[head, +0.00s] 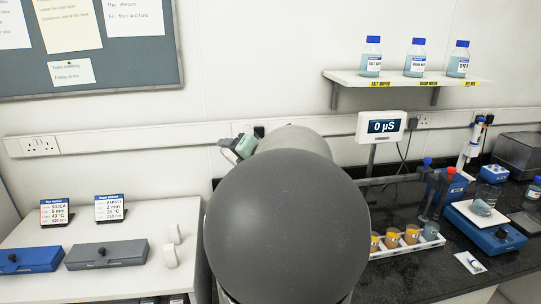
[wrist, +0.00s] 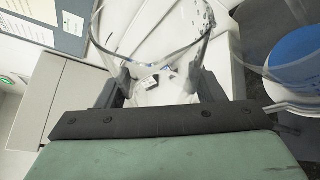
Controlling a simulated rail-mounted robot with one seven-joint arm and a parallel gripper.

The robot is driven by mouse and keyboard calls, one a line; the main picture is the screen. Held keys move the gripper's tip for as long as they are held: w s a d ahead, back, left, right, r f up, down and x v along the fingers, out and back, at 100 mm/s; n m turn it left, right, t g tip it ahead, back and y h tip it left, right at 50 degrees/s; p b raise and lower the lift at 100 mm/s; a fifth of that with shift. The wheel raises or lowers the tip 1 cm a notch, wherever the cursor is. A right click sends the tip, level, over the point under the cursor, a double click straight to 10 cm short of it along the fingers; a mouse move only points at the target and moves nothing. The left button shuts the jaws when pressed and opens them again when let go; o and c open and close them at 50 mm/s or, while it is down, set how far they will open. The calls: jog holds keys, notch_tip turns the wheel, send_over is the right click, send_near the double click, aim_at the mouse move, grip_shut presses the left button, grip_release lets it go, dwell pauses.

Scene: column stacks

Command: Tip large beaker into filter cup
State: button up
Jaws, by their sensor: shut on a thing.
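The large beaker (wrist: 150,50) is clear glass and sits between the two dark fingers of my gripper (wrist: 162,88) in the wrist view. My gripper is shut on it, and its wide rim shows toward the top of the picture. I cannot tell how far it is tilted or whether liquid is in it. A round clear-walled vessel with a blue inside (wrist: 298,55) is cut off at the right edge, apart from the beaker; it may be the filter cup. In the head view my arm hides the middle, and only a green part of my gripper (head: 240,146) shows behind it.
A white rack with several small cups (head: 408,241) stands right of my arm on the dark bench. A blue balance (head: 487,232) is farther right. A display reading 0 µS (head: 382,126) stands behind. A shelf (head: 400,78) holds three bottles.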

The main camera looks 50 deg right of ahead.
jog(key=shift+w+r+n+g+h+p, duration=0.1)
jog(key=shift+r+n+g+h+p, duration=0.35)
jog(key=shift+n, duration=0.45)
notch_tip(320, 180, down, 7)
jog(key=w+a+n+g+h+b, duration=0.1)
jog(key=a+n+g+h+b, duration=0.1)
jog(key=n+b, duration=0.3)
jog(key=shift+r+n+h+b, duration=0.15)
jog(key=shift+n+h+b, duration=0.25)
jog(key=shift+b, duration=1.2)
jog(key=shift+a, duration=0.1)
